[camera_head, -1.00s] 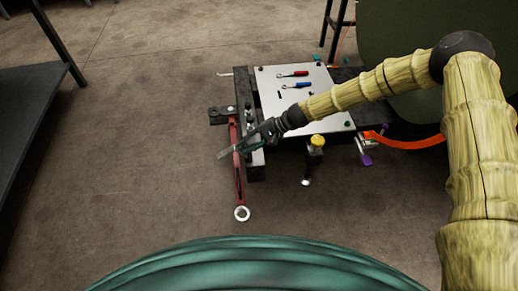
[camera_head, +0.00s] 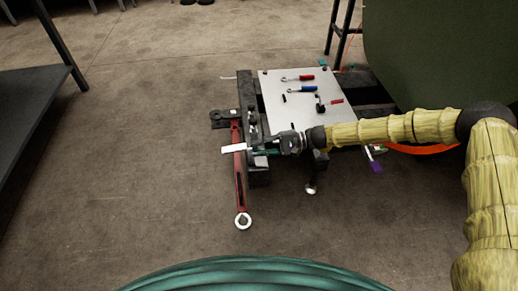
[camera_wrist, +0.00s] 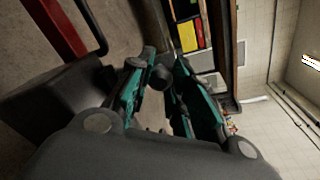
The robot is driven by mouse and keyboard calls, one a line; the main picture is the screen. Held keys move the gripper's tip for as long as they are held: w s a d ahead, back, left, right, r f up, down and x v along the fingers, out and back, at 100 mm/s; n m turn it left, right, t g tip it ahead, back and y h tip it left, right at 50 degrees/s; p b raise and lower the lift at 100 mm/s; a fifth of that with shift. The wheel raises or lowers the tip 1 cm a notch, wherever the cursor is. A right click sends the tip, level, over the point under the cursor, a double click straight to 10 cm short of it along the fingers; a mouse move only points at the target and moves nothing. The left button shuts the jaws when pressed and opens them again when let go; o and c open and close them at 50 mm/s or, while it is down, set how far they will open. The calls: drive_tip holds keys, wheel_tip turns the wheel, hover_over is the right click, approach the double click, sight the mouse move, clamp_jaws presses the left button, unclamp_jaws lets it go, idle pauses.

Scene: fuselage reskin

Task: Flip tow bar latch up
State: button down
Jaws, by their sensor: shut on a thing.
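The red tow bar (camera_head: 240,185) lies along the floor side of the cart, with a round eye (camera_head: 242,221) at its near end and a dark bracket at its far end. My gripper (camera_head: 262,150) reaches in from the right beside the tow bar. In the wrist view, its teal fingers (camera_wrist: 160,72) are shut on a dark, round-ended piece (camera_wrist: 157,79). That piece may be the latch, but I cannot tell for certain. A pale flat strip (camera_head: 233,149) crosses over the red bar in front of the fingers. The fingers hide part of the contact.
A pale plate (camera_head: 285,115) on the dark cart frame carries red- and blue-handled tools. A purple-ended piece (camera_head: 376,167) projects at the right. A dark table (camera_head: 35,105) stands at the left. Floor left of the tow bar is clear.

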drive_tip(key=c, duration=1.3)
unclamp_jaws()
drive_tip(key=shift+o, duration=0.2)
drive_tip(key=v, duration=1.2)
drive_tip(key=shift+f, duration=0.1)
